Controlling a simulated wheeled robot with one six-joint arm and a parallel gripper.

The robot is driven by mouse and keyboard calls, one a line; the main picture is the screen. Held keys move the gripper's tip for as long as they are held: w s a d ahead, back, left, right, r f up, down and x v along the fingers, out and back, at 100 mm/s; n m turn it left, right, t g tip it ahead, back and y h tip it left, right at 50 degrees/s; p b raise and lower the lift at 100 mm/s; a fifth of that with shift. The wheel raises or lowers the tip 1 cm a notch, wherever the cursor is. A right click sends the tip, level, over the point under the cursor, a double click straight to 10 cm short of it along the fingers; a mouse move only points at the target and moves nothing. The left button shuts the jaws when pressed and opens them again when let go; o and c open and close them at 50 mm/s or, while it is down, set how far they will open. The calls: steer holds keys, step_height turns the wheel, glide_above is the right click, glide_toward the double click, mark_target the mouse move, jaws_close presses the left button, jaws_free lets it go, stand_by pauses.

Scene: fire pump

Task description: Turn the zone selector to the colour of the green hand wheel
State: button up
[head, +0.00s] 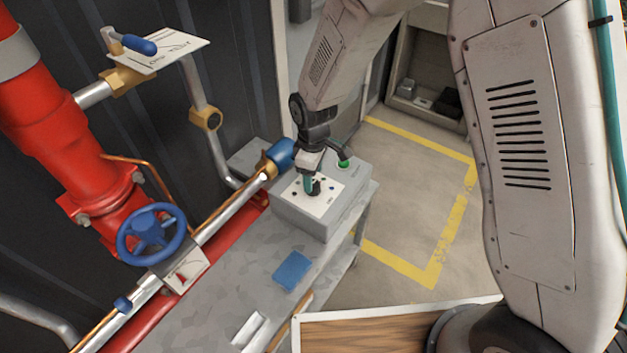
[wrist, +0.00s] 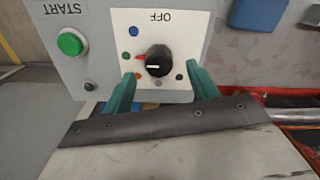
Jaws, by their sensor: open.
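The zone selector is a black round knob (wrist: 159,60) on a white plate (wrist: 190,25) marked OFF. In the head view my gripper (head: 309,184) is over the grey box's plate and hides much of the knob. The hand wheel (head: 151,234) on the pipe looks blue, not green.
A green START button (wrist: 70,44) is on the same grey box (head: 305,218). A blue-handled valve (head: 281,153) is close to the box's left. A blue block (head: 292,271) lies on the bench. Red pipework (head: 75,135) stands at the left.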

step_height(320, 180, up, 4)
steer(key=shift+r, duration=0.25)
steer(key=shift+s, duration=0.1)
stand_by(0.4)
steer(key=s+d+r+m+t, duration=0.1)
steer(key=s+d+r+m, duration=1.2)
steer(key=s+d+r, duration=1)
steer(key=s+r, duration=0.3)
steer(key=s, duration=0.1)
steer(key=shift+c, duration=0.3)
stand_by(0.5)
